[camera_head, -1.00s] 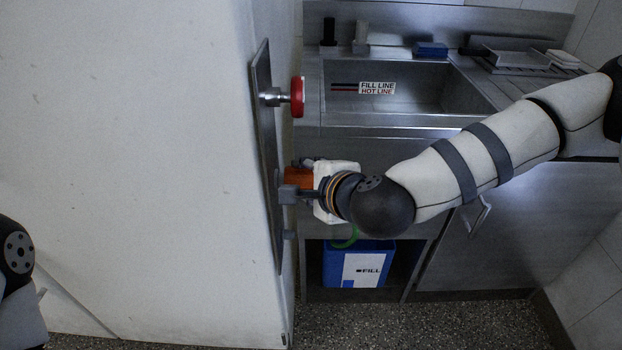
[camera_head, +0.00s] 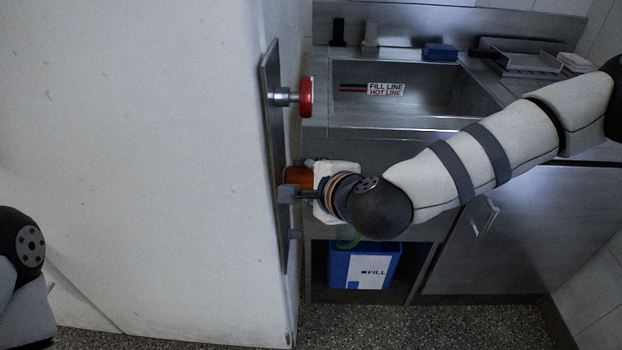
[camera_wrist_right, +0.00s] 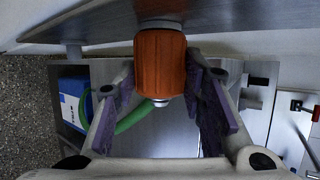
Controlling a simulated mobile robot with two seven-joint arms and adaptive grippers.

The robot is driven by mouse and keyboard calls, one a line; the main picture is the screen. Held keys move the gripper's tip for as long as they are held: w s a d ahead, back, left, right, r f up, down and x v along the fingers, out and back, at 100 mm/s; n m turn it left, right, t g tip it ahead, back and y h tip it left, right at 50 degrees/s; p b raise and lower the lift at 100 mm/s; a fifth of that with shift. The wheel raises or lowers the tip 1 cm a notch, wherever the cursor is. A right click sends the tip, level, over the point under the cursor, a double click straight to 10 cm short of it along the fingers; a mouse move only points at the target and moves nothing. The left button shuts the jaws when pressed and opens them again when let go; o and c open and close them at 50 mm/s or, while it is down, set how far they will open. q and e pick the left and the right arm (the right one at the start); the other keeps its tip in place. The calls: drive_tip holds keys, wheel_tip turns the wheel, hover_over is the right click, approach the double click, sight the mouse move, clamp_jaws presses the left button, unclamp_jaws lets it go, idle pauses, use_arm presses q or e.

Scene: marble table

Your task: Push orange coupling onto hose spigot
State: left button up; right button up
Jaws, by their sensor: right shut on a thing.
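The orange coupling (camera_head: 297,178) is ribbed and sits at the metal plate (camera_head: 272,130) on the white wall. In the right wrist view the coupling (camera_wrist_right: 160,63) is between the purple-padded fingers of my right gripper (camera_wrist_right: 165,92), which is shut on it. A metal stub, the spigot (camera_wrist_right: 160,24), runs from the plate to the coupling's far end. How far the coupling sits over it is hidden. A green hose (camera_wrist_right: 133,115) trails from the near end. In the head view my right gripper (camera_head: 298,188) partly covers the coupling. My left gripper is out of view.
A red knob (camera_head: 306,97) sticks out of the plate above the coupling. A steel sink (camera_head: 430,95) stands behind to the right. A blue FILL container (camera_head: 340,268) is on the shelf below. The floor in front is clear.

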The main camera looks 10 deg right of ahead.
drive_tip(key=shift+a, duration=0.25)
drive_tip(key=o, duration=1.1)
drive_tip(key=shift+c, duration=0.2)
drive_tip(key=v, duration=0.7)
drive_tip(key=shift+s, duration=0.2)
drive_tip(key=shift+d+r, duration=0.1)
drive_tip(key=shift+r, duration=0.05)
